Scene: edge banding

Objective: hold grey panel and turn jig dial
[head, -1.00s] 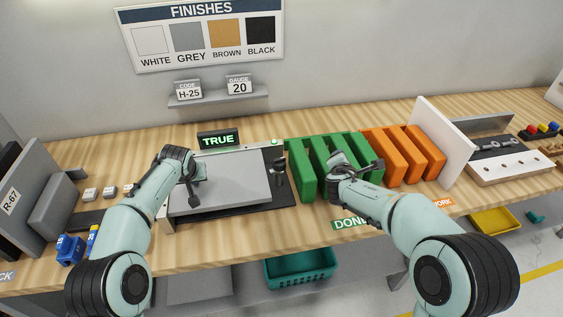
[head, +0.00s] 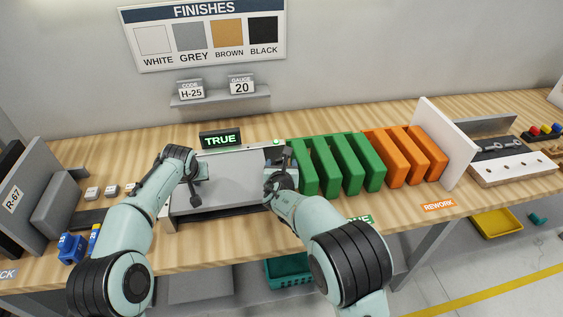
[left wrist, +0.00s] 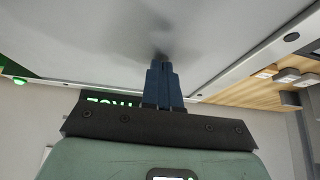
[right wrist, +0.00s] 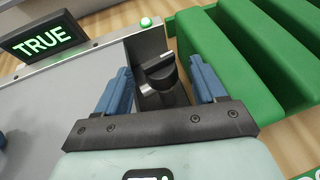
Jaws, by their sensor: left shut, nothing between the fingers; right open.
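The grey panel (head: 232,178) lies flat in the jig, and its surface fills much of the left wrist view (left wrist: 90,40). My left gripper (left wrist: 162,66) is shut, with nothing between its fingers, and its fingertips are at the panel's top face. The jig dial (right wrist: 160,78) is a black knob with a white mark, at the right end of the jig. My right gripper (right wrist: 163,75) is open, its blue fingers on either side of the dial with gaps showing. In the head view my right gripper (head: 277,172) partly hides the dial.
A display (head: 220,140) reads TRUE behind the panel, near a lit green lamp (right wrist: 146,22). Green slotted dividers (head: 345,163) stand close to the right of the dial, with orange ones (head: 405,156) beyond.

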